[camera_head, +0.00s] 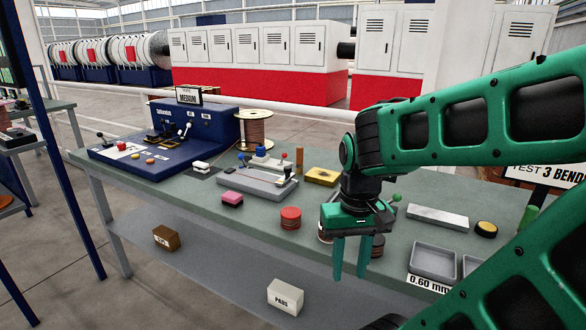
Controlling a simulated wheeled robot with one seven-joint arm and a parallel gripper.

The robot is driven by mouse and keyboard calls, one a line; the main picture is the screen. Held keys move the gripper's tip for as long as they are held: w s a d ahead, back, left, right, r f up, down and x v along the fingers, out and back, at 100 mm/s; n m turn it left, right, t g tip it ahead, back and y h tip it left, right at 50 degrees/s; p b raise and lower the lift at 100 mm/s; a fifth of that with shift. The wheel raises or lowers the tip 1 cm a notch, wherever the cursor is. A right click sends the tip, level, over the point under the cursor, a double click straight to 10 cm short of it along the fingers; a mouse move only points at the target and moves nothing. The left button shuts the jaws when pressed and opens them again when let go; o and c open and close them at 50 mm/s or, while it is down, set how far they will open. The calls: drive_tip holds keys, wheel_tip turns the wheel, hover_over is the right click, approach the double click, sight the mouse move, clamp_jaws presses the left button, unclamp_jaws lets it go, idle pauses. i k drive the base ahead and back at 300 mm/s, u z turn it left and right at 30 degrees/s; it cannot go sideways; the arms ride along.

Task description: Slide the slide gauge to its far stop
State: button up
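My gripper (350,274) hangs over the front part of the green bench, fingers pointing down. Its two green fingers are apart with nothing seen between them. No label marks the slide gauge, so I cannot tell for sure which thing it is. A grey fixture (250,185) with a black-knobbed lever (287,171) lies left of my gripper, near the bench middle, and may be it. A long pale grey block (437,217) lies to the right of my gripper. A green ball knob (396,197) shows just behind my gripper; what it belongs to is hidden.
Round stacked discs (377,246) stand close behind my fingers. A copper wire spool (255,130) stands beside the blue machine (190,135). Grey trays (436,262) are at right.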

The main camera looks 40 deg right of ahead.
sight(288, 175)
drive_tip(key=z, duration=2.7)
drive_tip(key=k, duration=0.95)
drive_tip(key=u, duration=2.05)
drive_tip(key=i, duration=0.95)
drive_tip(key=u, duration=0.05)
